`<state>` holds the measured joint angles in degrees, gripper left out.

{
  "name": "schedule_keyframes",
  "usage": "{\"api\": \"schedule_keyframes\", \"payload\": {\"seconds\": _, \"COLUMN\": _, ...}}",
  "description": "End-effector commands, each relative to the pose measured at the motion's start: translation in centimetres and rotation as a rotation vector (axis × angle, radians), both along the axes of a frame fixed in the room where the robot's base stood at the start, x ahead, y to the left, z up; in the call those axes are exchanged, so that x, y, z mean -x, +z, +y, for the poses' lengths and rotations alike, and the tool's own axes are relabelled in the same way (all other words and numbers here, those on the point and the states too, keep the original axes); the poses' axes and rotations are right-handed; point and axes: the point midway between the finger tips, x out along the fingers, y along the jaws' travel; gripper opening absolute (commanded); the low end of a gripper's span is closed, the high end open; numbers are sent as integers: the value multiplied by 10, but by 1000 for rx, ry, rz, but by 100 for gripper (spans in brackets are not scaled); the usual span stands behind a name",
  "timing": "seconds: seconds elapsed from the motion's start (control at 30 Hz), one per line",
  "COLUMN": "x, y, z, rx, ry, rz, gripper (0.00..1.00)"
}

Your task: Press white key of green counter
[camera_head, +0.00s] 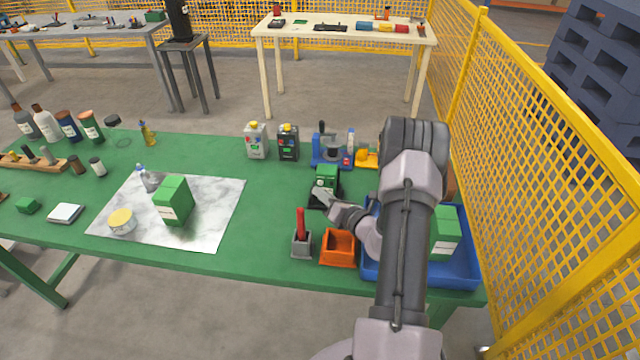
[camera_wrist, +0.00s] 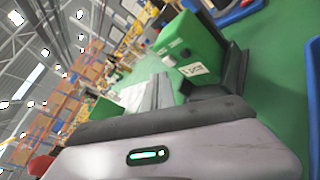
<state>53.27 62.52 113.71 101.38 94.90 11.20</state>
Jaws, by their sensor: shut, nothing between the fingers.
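The green counter (camera_head: 326,178) stands right of the table's middle, a small green block on a dark base. In the wrist view the counter (camera_wrist: 192,45) fills the upper middle, with a white label (camera_wrist: 194,69) and small light and dark spots on its near faces. I cannot tell which spot is the white key. My gripper (camera_head: 320,196) is shut and empty, its tips close in front of the counter. In the wrist view the dark fingers (camera_wrist: 172,92) point at its lower part. I cannot tell whether they touch it.
The blue tray (camera_head: 472,272) with a green box (camera_head: 445,232) stands right of the counter. An orange bin (camera_head: 338,248) and a grey holder with a red handle (camera_head: 301,238) stand in front. A blue fixture (camera_head: 332,160) is behind.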

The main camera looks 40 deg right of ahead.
Motion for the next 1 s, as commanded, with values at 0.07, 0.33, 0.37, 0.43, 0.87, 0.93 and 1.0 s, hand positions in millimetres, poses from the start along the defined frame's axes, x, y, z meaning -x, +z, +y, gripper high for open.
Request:
{"api": "schedule_keyframes", "payload": {"seconds": 0.07, "x": 0, "y": 0, "z": 0, "rx": 0, "ry": 0, "rz": 0, "gripper": 0}}
{"api": "schedule_keyframes", "payload": {"seconds": 0.33, "x": 0, "y": 0, "z": 0, "rx": 0, "ry": 0, "rz": 0, "gripper": 0}}
{"api": "schedule_keyframes", "payload": {"seconds": 0.37, "x": 0, "y": 0, "z": 0, "rx": 0, "ry": 0, "rz": 0, "gripper": 0}}
{"api": "schedule_keyframes", "payload": {"seconds": 0.43, "x": 0, "y": 0, "z": 0, "rx": 0, "ry": 0, "rz": 0, "gripper": 0}}
{"api": "schedule_keyframes", "payload": {"seconds": 0.87, "x": -3, "y": 0, "z": -4, "rx": 1, "ry": 0, "rz": -1, "gripper": 0}}
{"api": "schedule_keyframes", "payload": {"seconds": 0.93, "x": -5, "y": 0, "z": -6, "rx": 0, "ry": 0, "rz": 0, "gripper": 0}}
{"api": "schedule_keyframes", "payload": {"seconds": 1.0, "x": -6, "y": 0, "z": -7, "rx": 0, "ry": 0, "rz": 0, "gripper": 0}}
